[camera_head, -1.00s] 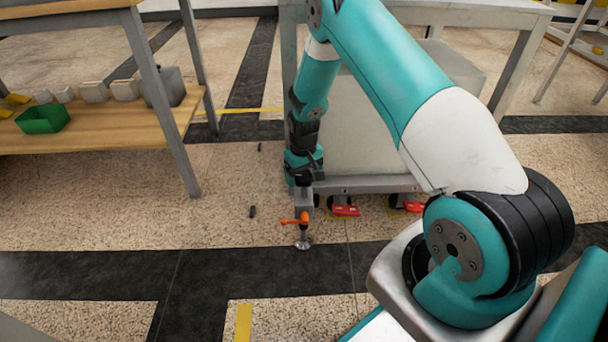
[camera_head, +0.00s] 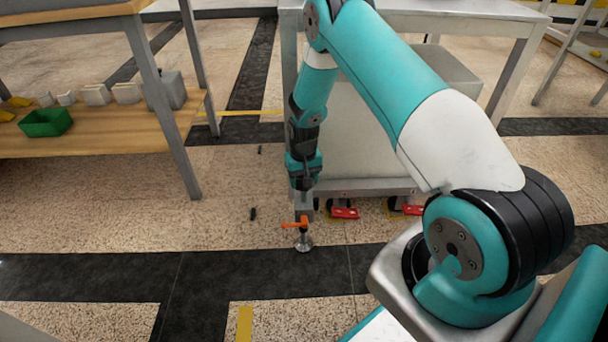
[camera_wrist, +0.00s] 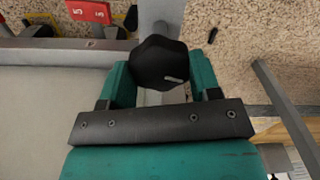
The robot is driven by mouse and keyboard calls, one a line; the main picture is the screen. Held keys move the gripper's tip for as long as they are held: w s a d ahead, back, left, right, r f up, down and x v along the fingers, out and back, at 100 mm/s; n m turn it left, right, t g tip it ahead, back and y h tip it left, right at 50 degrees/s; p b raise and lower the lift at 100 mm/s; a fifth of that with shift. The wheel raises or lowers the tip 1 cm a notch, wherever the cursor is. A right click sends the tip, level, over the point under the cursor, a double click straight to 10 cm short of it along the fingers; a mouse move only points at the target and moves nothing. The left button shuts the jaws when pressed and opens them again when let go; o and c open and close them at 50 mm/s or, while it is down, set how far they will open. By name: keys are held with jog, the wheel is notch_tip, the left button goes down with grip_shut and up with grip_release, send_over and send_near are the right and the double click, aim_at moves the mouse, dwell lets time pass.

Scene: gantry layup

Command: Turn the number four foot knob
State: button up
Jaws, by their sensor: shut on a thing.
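The black lobed foot knob (camera_wrist: 158,60) sits between the two teal fingers of my gripper (camera_wrist: 160,80) in the wrist view. The fingers are shut on its sides. A short pale mark shows on its top. In the head view my gripper (camera_head: 304,184) points down over the foot at the cart's near corner and hides the knob. Below it show an orange lever (camera_head: 294,224) and a round metal foot pad (camera_head: 304,243) at the floor. I see no number on the knob.
A wooden shelf (camera_head: 100,135) holding a green bin (camera_head: 46,122) is at left. Small dark pieces (camera_head: 253,214) lie on open floor.

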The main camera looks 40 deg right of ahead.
jog(key=m+p, duration=0.2)
jog(key=m, duration=0.3)
jog(key=shift+m+p, duration=0.3)
jog(key=shift+p, duration=0.05)
dwell(0.4)
jog(key=o, duration=0.9)
jog(key=shift+o, duration=0.2)
notch_tip(320, 180, up, 17)
jog(key=p, duration=0.5)
jog(key=shift+r, duration=0.2)
